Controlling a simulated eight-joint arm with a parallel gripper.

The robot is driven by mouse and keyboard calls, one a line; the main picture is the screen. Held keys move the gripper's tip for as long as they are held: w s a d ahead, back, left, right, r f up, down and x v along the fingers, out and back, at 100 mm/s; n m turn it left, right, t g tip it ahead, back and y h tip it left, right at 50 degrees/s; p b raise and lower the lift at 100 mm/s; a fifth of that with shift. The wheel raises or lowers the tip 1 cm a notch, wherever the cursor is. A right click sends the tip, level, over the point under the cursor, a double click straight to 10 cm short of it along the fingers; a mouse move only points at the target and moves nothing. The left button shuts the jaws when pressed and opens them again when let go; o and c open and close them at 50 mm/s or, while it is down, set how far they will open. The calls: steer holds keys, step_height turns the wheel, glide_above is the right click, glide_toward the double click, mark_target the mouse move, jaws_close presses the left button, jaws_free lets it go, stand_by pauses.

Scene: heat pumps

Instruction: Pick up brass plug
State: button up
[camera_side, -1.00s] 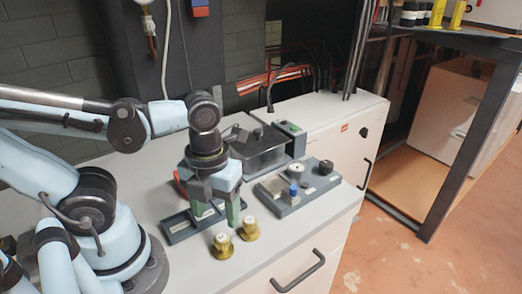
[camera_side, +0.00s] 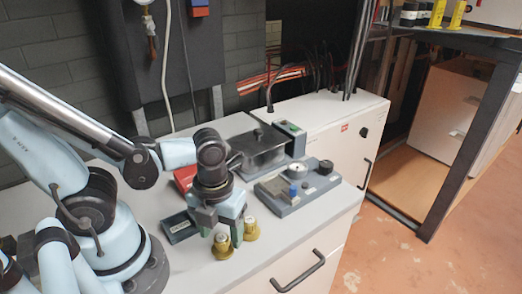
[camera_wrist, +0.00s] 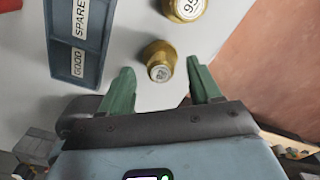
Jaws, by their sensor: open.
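Two brass plugs stand on the grey worktop, the nearer one (camera_side: 222,247) slightly left of the farther one (camera_side: 250,229). My gripper (camera_side: 227,240) points down at them, with its green fingers apart and nothing held. In the wrist view, one brass plug (camera_wrist: 160,61) lies in line with the gap between the open fingertips (camera_wrist: 160,72). I cannot tell whether a finger touches a plug. The fingers partly overlap the plugs in the side view.
A dark tray (camera_side: 178,228) lies left of my gripper; its labels read SPARE and GOOD in the wrist view (camera_wrist: 92,45). A grey fixture with a blue knob (camera_side: 294,190) stands to the right. A lidded box (camera_side: 258,150) and a red object (camera_side: 184,178) are behind.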

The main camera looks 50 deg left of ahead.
steer(key=shift+f, duration=1.25)
jaws_close()
steer(key=shift+r, duration=0.1)
